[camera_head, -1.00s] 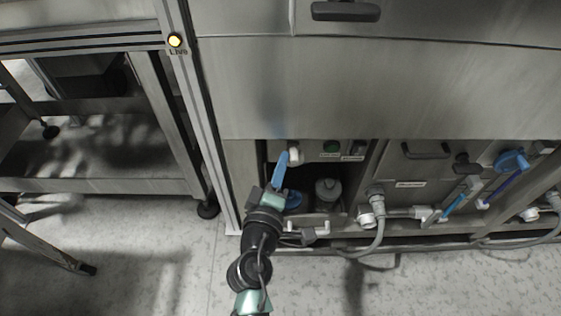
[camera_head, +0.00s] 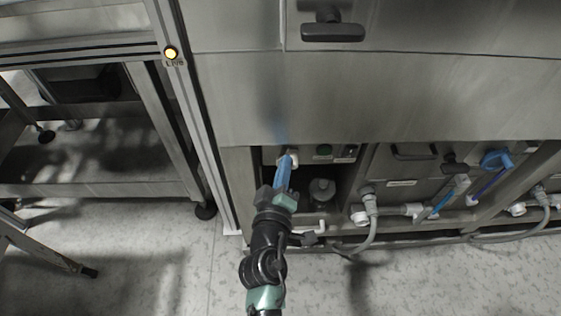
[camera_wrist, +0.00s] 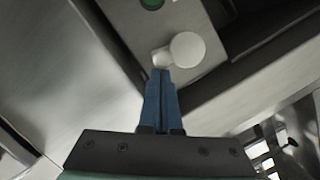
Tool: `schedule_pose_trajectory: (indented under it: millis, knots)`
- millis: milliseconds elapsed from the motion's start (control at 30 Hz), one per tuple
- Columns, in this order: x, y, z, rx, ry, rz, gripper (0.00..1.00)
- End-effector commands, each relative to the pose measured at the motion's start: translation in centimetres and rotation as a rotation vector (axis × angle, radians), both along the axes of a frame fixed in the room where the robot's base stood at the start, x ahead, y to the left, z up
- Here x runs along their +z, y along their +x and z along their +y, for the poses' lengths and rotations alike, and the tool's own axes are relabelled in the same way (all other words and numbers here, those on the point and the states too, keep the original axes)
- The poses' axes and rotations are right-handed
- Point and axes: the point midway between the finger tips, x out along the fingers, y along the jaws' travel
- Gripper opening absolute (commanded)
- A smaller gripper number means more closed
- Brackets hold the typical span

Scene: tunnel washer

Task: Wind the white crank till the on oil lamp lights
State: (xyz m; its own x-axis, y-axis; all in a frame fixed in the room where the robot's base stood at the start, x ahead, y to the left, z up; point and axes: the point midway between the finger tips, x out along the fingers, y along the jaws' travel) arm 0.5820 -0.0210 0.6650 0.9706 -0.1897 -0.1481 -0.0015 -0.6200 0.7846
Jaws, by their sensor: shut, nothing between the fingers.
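The white crank (camera_wrist: 187,50) shows in the wrist view as a round white knob with a short white stub to its left, on a grey panel. In the head view only a small part of the crank (camera_head: 294,157) shows behind my fingers. My gripper (camera_wrist: 161,72) has blue fingers pressed together and empty. Their tips are at the stub, just below the knob; I cannot tell if they touch. In the head view my gripper (camera_head: 287,157) reaches up into the low bay. A green round lamp (camera_head: 323,151) sits right of the crank; I cannot tell if it is lit.
A grey canister (camera_head: 322,190) stands in the bay below the panel. Hoses and blue-handled valves (camera_head: 495,160) are to the right. A steel post with a yellow lit lamp (camera_head: 170,53) stands left of the bay. The floor in front is open.

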Motion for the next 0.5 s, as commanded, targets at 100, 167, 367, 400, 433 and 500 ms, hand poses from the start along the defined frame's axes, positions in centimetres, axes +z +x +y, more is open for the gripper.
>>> schedule_pose_trajectory:
  millis: [100,167,367,400,433,500]
  knots:
    - [0.12,-0.10,-0.70,-0.009,0.061,0.006,0.00]
    - [0.13,-0.10,-0.84,-0.009,0.092,0.007,0.00]
    - [0.03,-0.13,-1.25,-0.009,0.190,0.008,0.00]
    - [0.04,-0.13,-1.30,-0.008,0.208,0.007,0.00]
    - [0.02,-0.13,-1.34,-0.008,0.223,0.007,0.00]
    - [-0.06,-0.13,-1.43,-0.009,0.254,0.008,0.00]
